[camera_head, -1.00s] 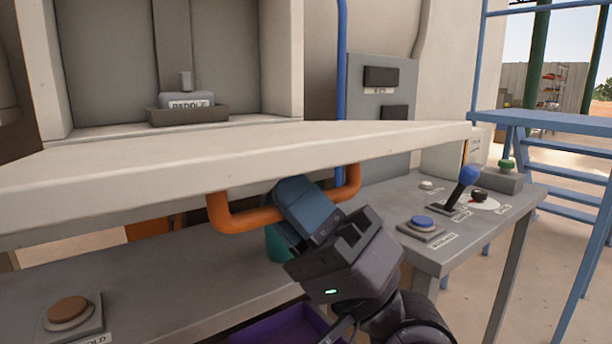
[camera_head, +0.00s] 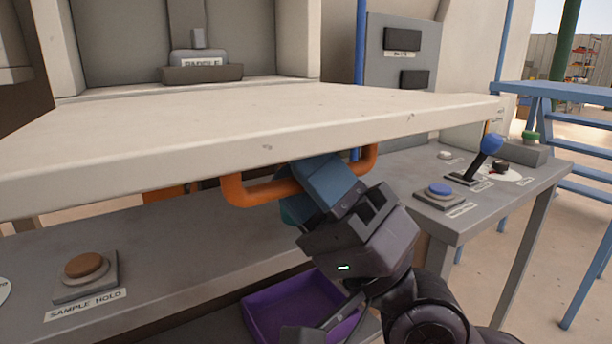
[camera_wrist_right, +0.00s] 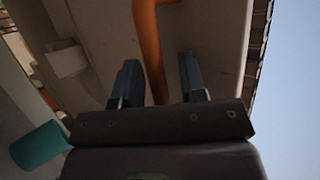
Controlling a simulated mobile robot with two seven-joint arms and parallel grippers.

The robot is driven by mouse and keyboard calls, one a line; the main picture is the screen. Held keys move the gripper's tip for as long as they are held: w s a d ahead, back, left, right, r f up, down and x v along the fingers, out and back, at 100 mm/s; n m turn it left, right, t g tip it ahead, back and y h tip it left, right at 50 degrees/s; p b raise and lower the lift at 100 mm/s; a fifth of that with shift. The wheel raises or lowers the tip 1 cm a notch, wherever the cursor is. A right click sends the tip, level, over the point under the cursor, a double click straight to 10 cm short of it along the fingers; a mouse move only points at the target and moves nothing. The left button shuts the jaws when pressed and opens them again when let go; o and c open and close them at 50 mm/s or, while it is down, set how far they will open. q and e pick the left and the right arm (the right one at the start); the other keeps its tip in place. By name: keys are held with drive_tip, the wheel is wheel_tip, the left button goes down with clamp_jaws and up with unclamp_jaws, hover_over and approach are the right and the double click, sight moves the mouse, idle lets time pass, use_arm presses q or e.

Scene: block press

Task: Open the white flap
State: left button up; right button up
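The white flap (camera_head: 270,125) juts out toward me as a near-level panel, with its top face showing in the head view. An orange bar handle (camera_head: 250,192) hangs under its front edge. My right gripper (camera_head: 318,178) is below the flap at the handle's right part and covers some of it. In the right wrist view, the blue fingers of the gripper (camera_wrist_right: 158,80) stand apart, with the orange handle (camera_wrist_right: 150,50) between them and gaps visible. My left gripper is not in view.
A grey bench below carries a brown button (camera_head: 86,266) marked sample hold. At the right are a blue button (camera_head: 439,190) and a blue-knobbed lever (camera_head: 490,144). A purple tray (camera_head: 300,300) lies low under my right arm. A labelled paddle block (camera_head: 200,68) sits in the recess behind.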

drive_tip(key=shift+d+r, duration=0.1)
drive_tip(key=shift+s+d+f, duration=0.1)
drive_tip(key=shift+d+f, duration=0.2)
drive_tip(key=shift+f, duration=0.2)
use_arm(q)
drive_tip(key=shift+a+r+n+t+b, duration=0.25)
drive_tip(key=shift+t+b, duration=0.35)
drive_tip(key=shift+b, duration=0.75)
use_arm(e)
drive_tip(key=v, duration=0.9)
drive_tip(key=shift+d+f, duration=0.15)
drive_tip(key=shift+f, duration=0.1)
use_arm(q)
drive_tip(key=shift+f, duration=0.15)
use_arm(e)
drive_tip(key=shift+s, duration=0.1)
